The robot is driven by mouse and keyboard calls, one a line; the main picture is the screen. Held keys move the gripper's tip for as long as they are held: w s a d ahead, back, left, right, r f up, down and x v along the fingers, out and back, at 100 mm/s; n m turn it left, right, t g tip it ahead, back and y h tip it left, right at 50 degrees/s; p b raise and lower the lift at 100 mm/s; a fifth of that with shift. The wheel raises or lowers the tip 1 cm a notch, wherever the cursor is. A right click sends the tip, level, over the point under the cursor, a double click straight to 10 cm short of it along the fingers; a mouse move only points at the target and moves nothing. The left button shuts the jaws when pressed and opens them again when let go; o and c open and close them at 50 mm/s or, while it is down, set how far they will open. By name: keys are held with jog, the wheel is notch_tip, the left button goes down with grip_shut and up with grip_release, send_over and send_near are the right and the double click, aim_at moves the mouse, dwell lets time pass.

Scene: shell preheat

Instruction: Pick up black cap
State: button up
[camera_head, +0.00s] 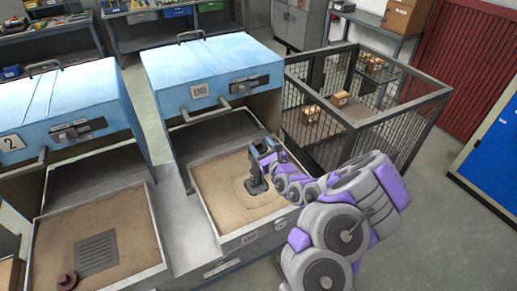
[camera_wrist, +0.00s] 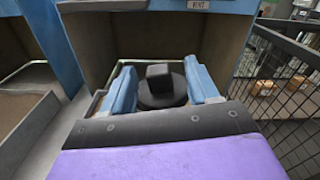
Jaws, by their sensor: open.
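The black cap (camera_head: 257,187) stands on the sandy bed of the right-hand tray (camera_head: 198,203), below the raised blue hood. In the wrist view the black cap (camera_wrist: 160,92) shows a square knob on a wider round base. My gripper (camera_head: 264,156) is right at the cap in the head view, at its upper part. In the wrist view my gripper (camera_wrist: 160,68) is open, with one blue finger on each side of the cap. I cannot tell whether either finger touches it. The lower part of the cap's base is hidden by my gripper's body in the wrist view.
A second blue-hooded station (camera_head: 60,105) stands to the left, with a grate (camera_head: 96,252) and a rusty ring-like part (camera_head: 67,281) in its tray. A wire-mesh cage (camera_head: 320,140) with small boxes stands on the right. The blue hood (camera_head: 212,65) overhangs behind the cap.

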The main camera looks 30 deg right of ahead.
aim_at(259, 145)
jog(key=w, duration=0.1)
jog(key=w+b, duration=0.1)
jog(key=w, duration=0.1)
jog(key=shift+w+a+f+b, duration=0.15)
jog(key=shift+w+f+b, duration=0.15)
jog(key=shift+w+f, duration=0.05)
jog(key=shift+w+a+r, duration=0.15)
jog(key=shift+w, duration=0.4)
jog(key=c, duration=0.5)
grip_shut()
